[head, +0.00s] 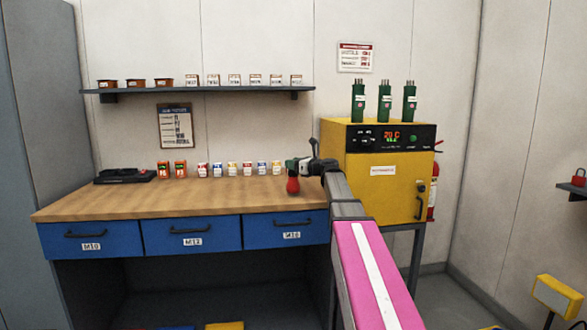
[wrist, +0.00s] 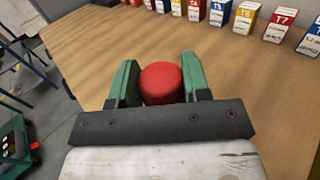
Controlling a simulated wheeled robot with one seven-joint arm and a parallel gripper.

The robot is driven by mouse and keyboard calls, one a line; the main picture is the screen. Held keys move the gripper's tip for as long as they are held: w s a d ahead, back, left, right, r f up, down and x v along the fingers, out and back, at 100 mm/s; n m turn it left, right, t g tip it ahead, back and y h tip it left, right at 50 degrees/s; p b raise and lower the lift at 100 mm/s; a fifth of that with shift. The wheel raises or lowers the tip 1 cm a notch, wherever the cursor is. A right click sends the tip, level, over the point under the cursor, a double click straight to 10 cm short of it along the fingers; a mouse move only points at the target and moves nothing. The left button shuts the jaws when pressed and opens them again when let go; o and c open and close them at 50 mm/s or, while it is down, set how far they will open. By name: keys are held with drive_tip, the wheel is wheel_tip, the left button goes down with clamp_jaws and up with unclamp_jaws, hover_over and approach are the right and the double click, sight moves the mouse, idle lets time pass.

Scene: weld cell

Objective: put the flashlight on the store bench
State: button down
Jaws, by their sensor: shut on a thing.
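The red, round end of the flashlight (wrist: 161,84) shows in the wrist view between the two green fingers of my gripper (wrist: 157,70). The gripper is shut on it. In the head view the red flashlight (head: 292,186) hangs below my gripper (head: 293,170), over the right part of the wooden-topped bench (head: 190,203). The bench has blue drawers marked M10, M12 and M16. I cannot tell whether the flashlight touches the top. The rest of its body is hidden by the fingers and palm.
Several small coloured boxes (head: 232,169) line the back of the bench. A black tray (head: 124,175) and two orange boxes stand at left. A yellow oven (head: 385,180) stands close on the right. A shelf (head: 200,90) hangs above. The bench's front middle is clear.

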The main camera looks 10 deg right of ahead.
drive_tip(key=shift+f, duration=0.75)
drive_tip(key=c, duration=0.6)
unclamp_jaws()
drive_tip(key=shift+f, duration=0.1)
drive_tip(key=v, duration=1.2)
drive_tip(key=shift+r, duration=0.2)
